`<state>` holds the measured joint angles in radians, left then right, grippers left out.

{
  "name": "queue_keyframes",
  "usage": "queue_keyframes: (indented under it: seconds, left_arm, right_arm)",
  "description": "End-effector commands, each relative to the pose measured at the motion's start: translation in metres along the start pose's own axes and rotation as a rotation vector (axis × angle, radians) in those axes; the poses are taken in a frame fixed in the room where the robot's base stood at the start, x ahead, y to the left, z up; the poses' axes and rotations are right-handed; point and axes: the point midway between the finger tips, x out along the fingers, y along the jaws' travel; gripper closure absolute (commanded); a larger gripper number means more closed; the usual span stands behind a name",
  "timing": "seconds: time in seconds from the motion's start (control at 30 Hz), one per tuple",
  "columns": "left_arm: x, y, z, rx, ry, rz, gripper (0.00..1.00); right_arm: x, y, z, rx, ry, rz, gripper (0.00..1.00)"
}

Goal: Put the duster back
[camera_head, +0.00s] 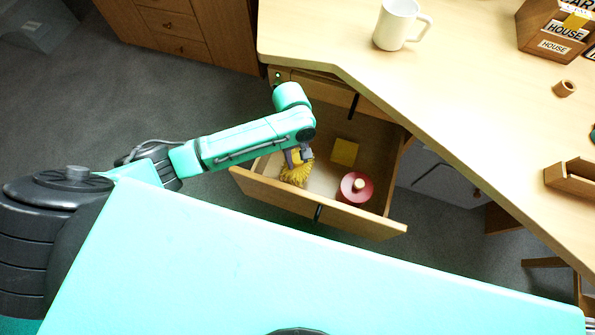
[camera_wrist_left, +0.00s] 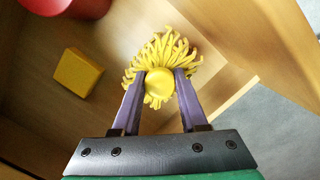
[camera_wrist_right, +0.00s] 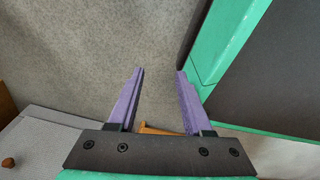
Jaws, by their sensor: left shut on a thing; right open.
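The duster (camera_head: 296,174) has a yellow shaggy head and is inside the open drawer (camera_head: 270,200), near its left side. My left gripper (camera_head: 299,157) reaches down into the drawer and is shut on the duster. In the left wrist view the duster (camera_wrist_left: 163,62) shows its round yellow end between the two purple fingers of the gripper (camera_wrist_left: 160,88). Whether the duster touches the drawer floor I cannot tell. My right gripper (camera_wrist_right: 160,90) is open and empty over grey carpet in the right wrist view; it is not in the head view.
In the drawer are a yellow block (camera_head: 344,151) and a red round object (camera_head: 355,187) with a pale knob, both right of the duster.

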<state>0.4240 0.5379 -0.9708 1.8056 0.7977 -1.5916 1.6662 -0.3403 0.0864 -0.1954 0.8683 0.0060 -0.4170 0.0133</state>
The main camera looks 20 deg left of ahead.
Motion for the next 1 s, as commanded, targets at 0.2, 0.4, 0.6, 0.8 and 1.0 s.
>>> queue_keyframes:
  seconds: [0.2, 0.4, 0.6, 0.8, 1.0]
  left_arm:
    - [0.047, 0.001, -0.007, 0.001, 0.0, 0.0, 1.0]
    - [0.076, 0.001, -0.012, 0.002, 0.001, 0.002, 1.0]
    - [0.074, 0.001, -0.012, 0.002, 0.001, 0.002, 1.0]
    - [0.077, 0.001, -0.012, 0.002, 0.0, 0.002, 0.27]
    - [0.077, 0.001, -0.012, 0.002, 0.0, 0.002, 0.27]
  right_arm:
    - [-0.002, 0.001, -0.032, 0.015, 0.006, 0.0, 0.5]
    - [-0.01, 0.0, -0.055, 0.027, 0.009, -0.002, 0.5]
    - [-0.013, 0.0, -0.055, 0.027, 0.007, -0.002, 0.5]
    - [-0.013, 0.0, -0.055, 0.027, 0.008, -0.002, 0.5]
    - [-0.012, 0.0, -0.055, 0.027, 0.008, -0.002, 0.5]
